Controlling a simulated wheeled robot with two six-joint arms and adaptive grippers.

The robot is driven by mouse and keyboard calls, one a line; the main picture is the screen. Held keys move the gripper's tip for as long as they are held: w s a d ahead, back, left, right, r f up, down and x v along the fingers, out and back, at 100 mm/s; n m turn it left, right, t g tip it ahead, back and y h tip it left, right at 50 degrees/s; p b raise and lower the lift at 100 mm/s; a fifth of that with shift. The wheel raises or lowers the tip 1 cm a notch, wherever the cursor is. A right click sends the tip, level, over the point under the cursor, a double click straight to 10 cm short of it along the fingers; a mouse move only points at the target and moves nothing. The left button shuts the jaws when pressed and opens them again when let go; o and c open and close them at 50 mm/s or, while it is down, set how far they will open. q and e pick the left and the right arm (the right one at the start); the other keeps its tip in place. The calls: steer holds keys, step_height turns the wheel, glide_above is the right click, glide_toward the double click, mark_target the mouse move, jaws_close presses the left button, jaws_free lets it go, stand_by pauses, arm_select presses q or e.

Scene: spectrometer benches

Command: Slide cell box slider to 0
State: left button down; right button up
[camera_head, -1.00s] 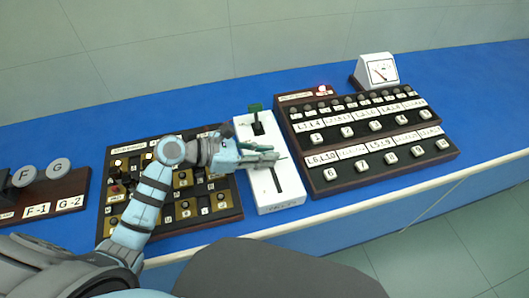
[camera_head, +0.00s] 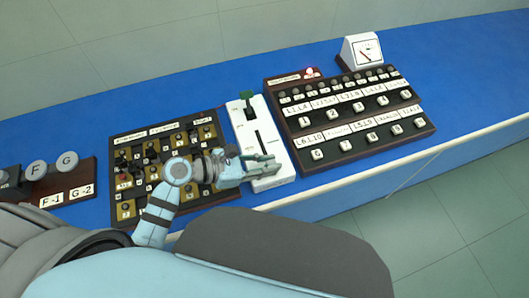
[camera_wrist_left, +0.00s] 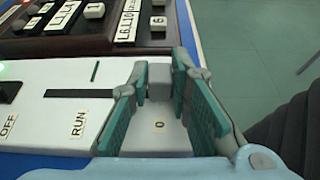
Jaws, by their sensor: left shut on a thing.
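The white cell box (camera_head: 240,126) stands between two dark panels, with a long slot along its top. In the left wrist view its top (camera_wrist_left: 50,75) carries OFF and RUN labels, the dark slot and a 0 mark near the front end. The grey slider knob (camera_wrist_left: 160,82) sits between my left fingers, level with the 0 mark. My left gripper (camera_head: 262,165) is shut on this knob at the box's front end; in the left wrist view its green pads (camera_wrist_left: 163,100) flank it. The knob is mostly hidden in the head view. My right gripper is not in view.
A key panel with numbered buttons (camera_head: 345,128) stands close on the right, its red lamp (camera_head: 309,72) lit. A white meter (camera_head: 361,52) is behind it. A brass-plated panel (camera_head: 130,150) lies left, under my arm. The blue bench (camera_head: 470,85) is clear at right.

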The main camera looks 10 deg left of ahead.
arm_select(q)
steer(key=c, duration=1.6)
jaws_free()
steer(key=shift+s+d, duration=0.1)
steer(key=shift+s, duration=0.1)
steer(key=shift+o, duration=0.6)
steer(key=shift+s, duration=0.1)
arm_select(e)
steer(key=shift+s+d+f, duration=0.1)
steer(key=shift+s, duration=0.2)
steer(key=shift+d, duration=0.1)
arm_select(q)
steer(key=v, duration=1.2)
steer(key=shift+r, duration=0.15)
steer(key=shift+d, duration=0.1)
